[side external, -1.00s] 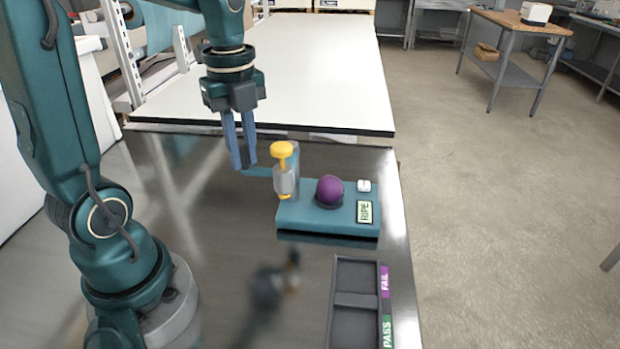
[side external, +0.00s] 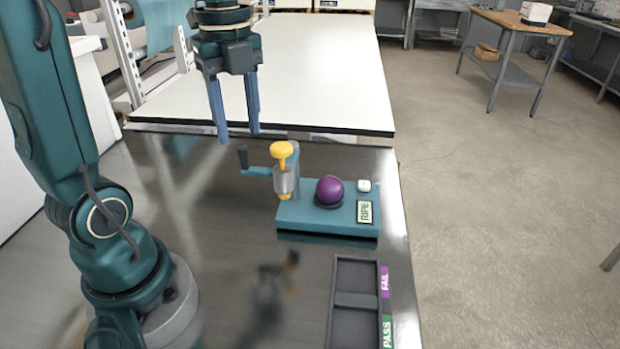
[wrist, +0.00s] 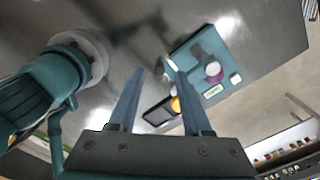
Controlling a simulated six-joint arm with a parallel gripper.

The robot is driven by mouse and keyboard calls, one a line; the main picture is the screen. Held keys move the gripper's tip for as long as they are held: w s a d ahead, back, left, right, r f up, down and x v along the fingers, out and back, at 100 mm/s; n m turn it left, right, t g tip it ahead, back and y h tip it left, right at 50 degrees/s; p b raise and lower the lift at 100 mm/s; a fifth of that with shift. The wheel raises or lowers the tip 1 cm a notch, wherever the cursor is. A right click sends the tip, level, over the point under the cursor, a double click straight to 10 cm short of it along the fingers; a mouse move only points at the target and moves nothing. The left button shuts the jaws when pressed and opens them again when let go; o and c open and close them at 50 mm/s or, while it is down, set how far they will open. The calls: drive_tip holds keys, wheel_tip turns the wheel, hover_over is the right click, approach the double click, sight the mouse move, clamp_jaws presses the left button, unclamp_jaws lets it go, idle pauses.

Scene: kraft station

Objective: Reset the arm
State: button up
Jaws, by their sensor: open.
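My gripper (side external: 237,138) is open and empty. Its two blue fingers point down, raised above the metal table behind and left of the teal test stand (side external: 345,229). A purple ball (side external: 329,190) sits in a dark cup on the stand. A small label reading RIPE (side external: 365,212) is on its right side. In the wrist view my gripper (wrist: 153,75) is spread, with the stand (wrist: 203,46) beyond its right finger and the purple ball (wrist: 213,70) visible.
A dark two-compartment tray (side external: 355,300), marked FAIL and PASS, lies in front of the stand; its visible compartments look empty. A small white block (side external: 363,186) sits on the stand. A white-topped table (side external: 300,75) stands behind. The metal table left of the stand is clear.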

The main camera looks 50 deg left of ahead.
idle(0.3)
drive_tip(key=shift+d+r, duration=0.3)
drive_tip(key=s+d+f+n+t, duration=0.2)
drive_tip(key=d+n, duration=0.2)
drive_tip(key=n, duration=0.5)
drive_tip(key=s+d+f+n+t, duration=0.2)
drive_tip(key=d+n, duration=0.3)
drive_tip(key=n, duration=0.4)
drive_tip(key=shift+s+t, duration=0.7)
drive_tip(key=shift+t, duration=0.1)
